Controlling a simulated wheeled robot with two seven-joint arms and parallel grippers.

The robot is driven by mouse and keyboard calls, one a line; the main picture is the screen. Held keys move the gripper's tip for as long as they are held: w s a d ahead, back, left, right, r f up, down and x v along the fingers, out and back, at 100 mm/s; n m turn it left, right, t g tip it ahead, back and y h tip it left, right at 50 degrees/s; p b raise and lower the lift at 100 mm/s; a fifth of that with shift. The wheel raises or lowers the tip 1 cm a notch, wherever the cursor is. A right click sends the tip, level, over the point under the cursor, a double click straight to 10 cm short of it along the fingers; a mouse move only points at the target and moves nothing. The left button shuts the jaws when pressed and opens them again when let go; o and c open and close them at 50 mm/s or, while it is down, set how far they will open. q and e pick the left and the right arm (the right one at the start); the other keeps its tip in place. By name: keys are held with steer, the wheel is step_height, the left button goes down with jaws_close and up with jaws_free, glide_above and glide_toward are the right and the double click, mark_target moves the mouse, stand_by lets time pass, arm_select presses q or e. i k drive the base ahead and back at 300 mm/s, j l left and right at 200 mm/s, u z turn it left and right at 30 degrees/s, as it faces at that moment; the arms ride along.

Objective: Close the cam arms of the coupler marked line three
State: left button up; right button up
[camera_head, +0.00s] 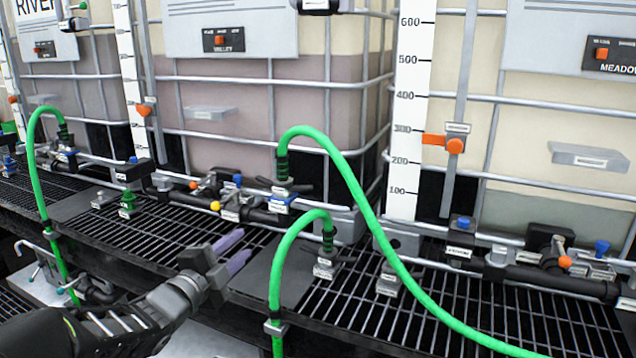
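Several green hoses end in dark couplers along the grated shelf; their small tags are too small to read, so I cannot tell which is line three. One coupler (283,182) sits at the middle over a blue-ringed fitting, with dark cam arms sticking out to both sides. Another coupler (327,243) stands lower right of it on a grey block, its arm positions unclear. A third coupler (64,135) is at the left tank. My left gripper (234,252) has two purple fingers, apart and empty, left of the middle couplers and not touching them. My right gripper is not in view.
Large caged tanks (330,90) stand behind, with level scales and orange markers. Black pipes with valves (260,213) run along their fronts. A green hose (375,225) arches across the right part of the grating (465,315). A dark plate (270,275) lies beyond my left fingers.

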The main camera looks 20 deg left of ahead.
mark_target(295, 188)
steer(key=i, duration=0.9)
